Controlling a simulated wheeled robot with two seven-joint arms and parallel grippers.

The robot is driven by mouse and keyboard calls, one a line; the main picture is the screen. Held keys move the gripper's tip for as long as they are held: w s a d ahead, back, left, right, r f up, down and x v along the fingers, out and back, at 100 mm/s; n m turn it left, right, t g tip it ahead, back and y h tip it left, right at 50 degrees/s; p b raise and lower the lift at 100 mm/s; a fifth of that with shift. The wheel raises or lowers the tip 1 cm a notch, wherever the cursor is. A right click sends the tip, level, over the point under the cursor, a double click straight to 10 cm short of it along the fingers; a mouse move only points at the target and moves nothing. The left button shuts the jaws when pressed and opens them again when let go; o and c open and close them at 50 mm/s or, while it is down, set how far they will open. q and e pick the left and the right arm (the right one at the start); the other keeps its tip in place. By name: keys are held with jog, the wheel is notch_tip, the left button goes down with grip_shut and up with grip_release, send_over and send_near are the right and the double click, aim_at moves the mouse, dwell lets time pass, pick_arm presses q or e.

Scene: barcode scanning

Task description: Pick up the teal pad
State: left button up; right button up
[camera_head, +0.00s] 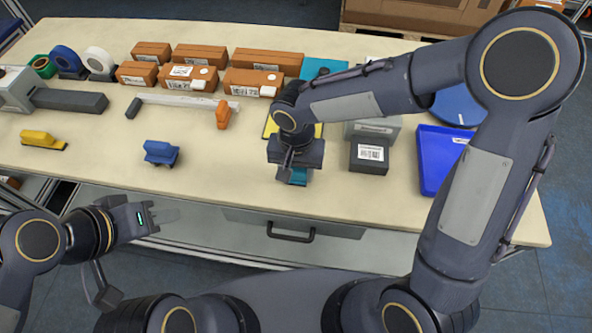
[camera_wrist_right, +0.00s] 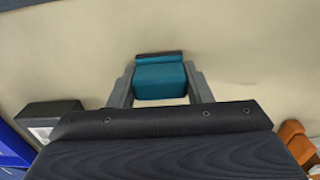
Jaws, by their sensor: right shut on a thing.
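The teal pad (camera_head: 299,177) is at the front middle of the table, mostly hidden under my right gripper (camera_head: 296,170) in the head view. In the right wrist view, the teal pad (camera_wrist_right: 160,80) has a dark edge strip and sits between the two fingers of my right gripper (camera_wrist_right: 162,96). The right fingers are closed against its sides. I cannot tell whether it is clear of the table. My left gripper (camera_head: 143,217) is in front of the table's near edge, away from the pad; its finger opening is not clear.
A dark box with a label (camera_head: 369,156) stands right of the pad, with a blue tray (camera_head: 437,160) beyond. A blue-handled tool (camera_head: 160,152) and a yellow one (camera_head: 42,139) lie to the left. Several brown boxes (camera_head: 196,54) line the back. The front table between pad and blue tool is clear.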

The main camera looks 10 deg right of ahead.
jog(key=shift+r, duration=0.35)
notch_tip(320, 180, up, 2)
jog(key=shift+w+r, duration=0.1)
jog(key=shift+r, duration=0.1)
jog(key=s+a+r+b, duration=0.1)
jog(key=s+r, duration=0.8)
jog(key=s, duration=0.5)
jog(key=shift+a+r+b, duration=0.25)
jog(key=shift+r+b, duration=0.15)
jog(key=o, duration=0.6)
jog(key=shift+c, duration=0.2)
jog(key=c, duration=0.5)
